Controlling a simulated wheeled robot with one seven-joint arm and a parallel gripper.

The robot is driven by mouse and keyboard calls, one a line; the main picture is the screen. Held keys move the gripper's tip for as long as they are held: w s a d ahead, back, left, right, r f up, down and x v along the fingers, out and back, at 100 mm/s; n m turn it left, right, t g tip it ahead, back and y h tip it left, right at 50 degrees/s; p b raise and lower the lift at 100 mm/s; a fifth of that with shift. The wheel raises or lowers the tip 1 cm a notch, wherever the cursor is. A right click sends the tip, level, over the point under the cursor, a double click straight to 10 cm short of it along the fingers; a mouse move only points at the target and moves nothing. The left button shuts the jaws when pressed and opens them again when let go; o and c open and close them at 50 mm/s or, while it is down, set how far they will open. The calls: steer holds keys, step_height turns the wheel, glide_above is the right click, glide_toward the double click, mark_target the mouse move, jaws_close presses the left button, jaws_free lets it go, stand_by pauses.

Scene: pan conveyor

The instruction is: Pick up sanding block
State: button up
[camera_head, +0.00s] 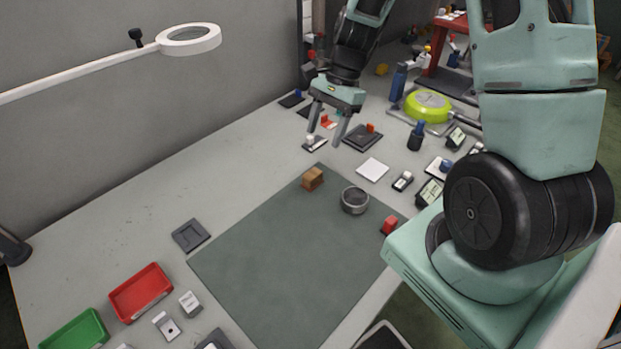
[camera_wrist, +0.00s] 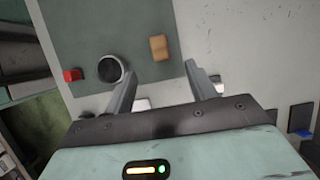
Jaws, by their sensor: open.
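The sanding block is a small brown block (camera_head: 313,178) on the far corner of the dark green mat (camera_head: 270,250). In the wrist view the brown block (camera_wrist: 159,48) lies ahead of the fingers, near the mat's edge and apart from them. My gripper (camera_head: 325,140) is open and empty, above the table just behind the block in the head view. Its two fingers also show in the wrist view (camera_wrist: 163,88), spread wide with nothing between them that they touch.
A round grey-rimmed container (camera_head: 355,200) stands right of the block, and a red block (camera_head: 389,226) lies near the mat's right edge. Several small items crowd the table's far right. A red tray (camera_head: 141,292) and a green tray (camera_head: 75,331) sit front left. The mat's middle is clear.

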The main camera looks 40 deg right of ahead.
mark_target(312, 174)
steer(key=p+x, duration=0.1)
steer(key=x, duration=1.1)
steer(key=shift+s+d, duration=0.15)
steer(key=c, duration=1.2)
step_height(312, 174, up, 10)
steer(key=o, duration=0.4)
steer(key=shift+c, duration=0.9)
steer(key=shift+d, duration=0.15)
